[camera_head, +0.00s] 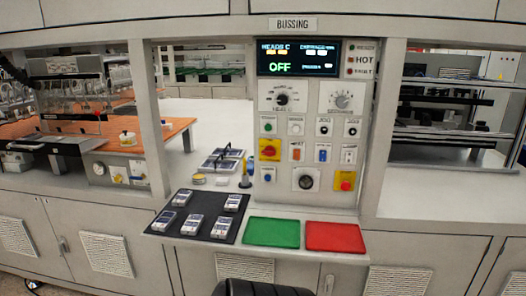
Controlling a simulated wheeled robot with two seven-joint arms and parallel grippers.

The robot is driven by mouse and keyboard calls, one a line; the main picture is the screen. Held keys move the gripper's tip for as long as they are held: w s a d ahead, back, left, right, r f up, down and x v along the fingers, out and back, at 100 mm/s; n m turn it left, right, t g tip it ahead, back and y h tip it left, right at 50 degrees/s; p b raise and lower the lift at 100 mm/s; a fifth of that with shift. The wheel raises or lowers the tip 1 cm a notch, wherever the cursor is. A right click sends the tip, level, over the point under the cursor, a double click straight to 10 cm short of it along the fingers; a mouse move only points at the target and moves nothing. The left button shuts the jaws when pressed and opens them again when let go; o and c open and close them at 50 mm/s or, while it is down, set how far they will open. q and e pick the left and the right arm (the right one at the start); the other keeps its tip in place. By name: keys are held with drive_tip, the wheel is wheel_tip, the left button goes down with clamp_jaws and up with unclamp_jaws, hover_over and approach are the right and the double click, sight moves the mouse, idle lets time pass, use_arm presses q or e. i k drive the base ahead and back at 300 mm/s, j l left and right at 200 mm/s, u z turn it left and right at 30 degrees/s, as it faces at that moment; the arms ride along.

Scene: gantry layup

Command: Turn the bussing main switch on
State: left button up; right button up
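The bussing control panel (315,190) stands upright in the middle under the BUSSING sign (293,23). Its display (298,58) reads OFF in green. A red rotary switch on a yellow plate (269,149) is at the panel's left side and looks like the main switch; its exact handle angle is too small to tell. A red button on a yellow plate (345,180) is at the lower right. A large black knob (306,182) sits between them, lower down. Neither of my grippers is in view, and nothing touches the panel.
Below the panel, a shelf holds a green tray (272,232), a red tray (333,237) and a black mat (187,231) with several small devices. Posts (153,120) flank the opening. The space before the panel is clear.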

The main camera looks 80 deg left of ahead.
sight(268, 150)
drive_tip(key=u, duration=2.7)
